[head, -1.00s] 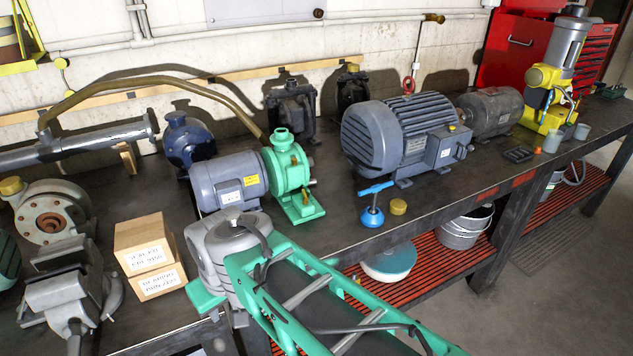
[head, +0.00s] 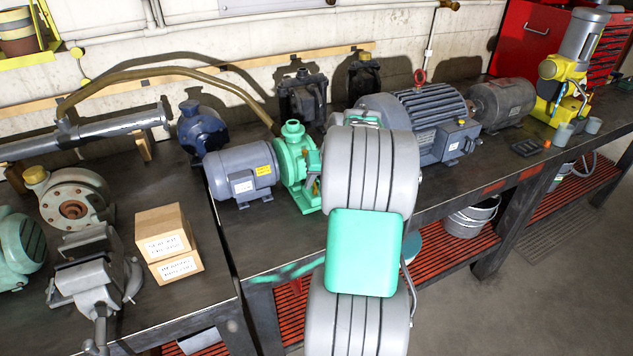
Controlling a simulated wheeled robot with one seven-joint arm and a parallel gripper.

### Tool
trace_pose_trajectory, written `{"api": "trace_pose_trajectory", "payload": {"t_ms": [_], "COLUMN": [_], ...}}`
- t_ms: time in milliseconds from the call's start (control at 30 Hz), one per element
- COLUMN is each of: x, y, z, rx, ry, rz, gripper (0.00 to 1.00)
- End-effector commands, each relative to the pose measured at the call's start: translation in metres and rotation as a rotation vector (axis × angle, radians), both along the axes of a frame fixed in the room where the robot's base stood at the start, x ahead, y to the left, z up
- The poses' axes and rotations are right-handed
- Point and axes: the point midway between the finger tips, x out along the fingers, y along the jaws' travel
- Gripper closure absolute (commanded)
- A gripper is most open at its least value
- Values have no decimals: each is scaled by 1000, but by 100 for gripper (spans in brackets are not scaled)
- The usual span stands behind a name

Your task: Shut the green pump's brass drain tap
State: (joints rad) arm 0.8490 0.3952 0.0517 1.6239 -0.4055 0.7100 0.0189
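The green pump (head: 294,160) stands on the dark workbench, joined to a grey motor (head: 241,174) on its left. A small brass-coloured part (head: 316,187) shows at the pump's right side, close to the edge of my arm. It is too small to tell whether it is the drain tap or how its handle is turned. My grey and green arm rises in front of the bench just right of the pump and covers what lies behind it. My gripper is hidden behind the arm, so its fingers and any contact with the tap cannot be seen.
A large grey-blue motor (head: 430,125) stands right of the pump, partly behind my arm. A hose (head: 180,72) arches behind the pump. Two cardboard boxes (head: 166,240) and a vise (head: 92,272) sit at left.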

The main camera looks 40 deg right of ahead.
Motion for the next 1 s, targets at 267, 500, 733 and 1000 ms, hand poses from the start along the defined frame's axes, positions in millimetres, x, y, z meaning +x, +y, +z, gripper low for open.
{"api": "trace_pose_trajectory", "payload": {"t_ms": [267,500,733,1000], "x": [4,4,4,4], "y": [0,0,0,1], "z": [-8,-8,-8,-7], "rx": [-1,-2,-2,-1], "ry": [0,0,0,0], "rz": [-1,0,0,2], "gripper": [66,80,99,100]}}
